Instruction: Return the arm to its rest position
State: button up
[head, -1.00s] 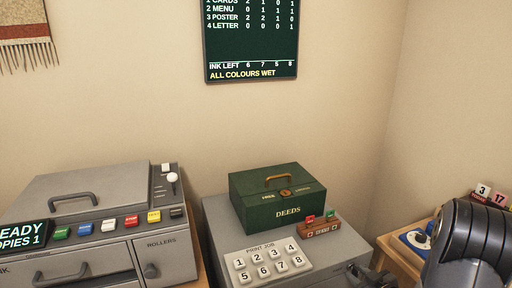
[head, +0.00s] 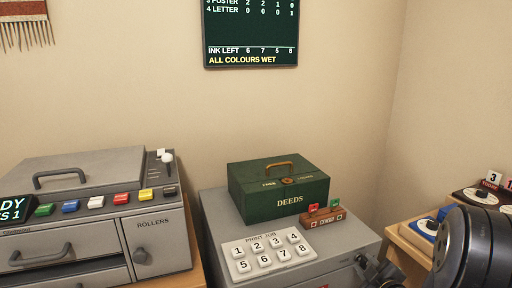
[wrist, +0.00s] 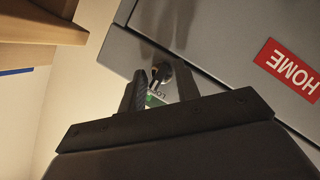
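My arm (head: 462,250) rises at the lower right of the head view. My gripper (head: 382,274) is low beside the right front of the grey cabinet (head: 222,222), partly cut off by the frame edge. In the wrist view, the gripper fingers (wrist: 162,90) are apart. A small round metal lock or knob (wrist: 163,73) on the cabinet shows between them, with a green-marked label partly hidden below it. I see nothing held, and I cannot tell whether the fingers touch the lock.
A green deeds box (head: 262,202), a red-and-green tagged block (head: 322,218) and a numbered key panel (head: 268,255) sit on the cabinet. A printing machine (head: 90,215) stands left. A wooden side table (head: 408,238) is close at right. A red HOME label (wrist: 290,68) is on the cabinet.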

jog(key=n+b, duration=0.1)
jog(key=b, duration=0.1)
jog(key=n+t+h+b, duration=0.1)
jog(key=n+b, duration=0.1)
jog(key=shift+a+f+b, duration=0.1)
jog(key=shift+f+b, duration=0.2)
jog(key=shift+b, duration=0.05)
jog(key=n+t+b, duration=0.2)
jog(key=n, duration=0.2)
jog(key=shift+h+b, duration=0.3)
jog(key=shift+h, duration=0.1)
jog(key=shift+s, duration=0.85)
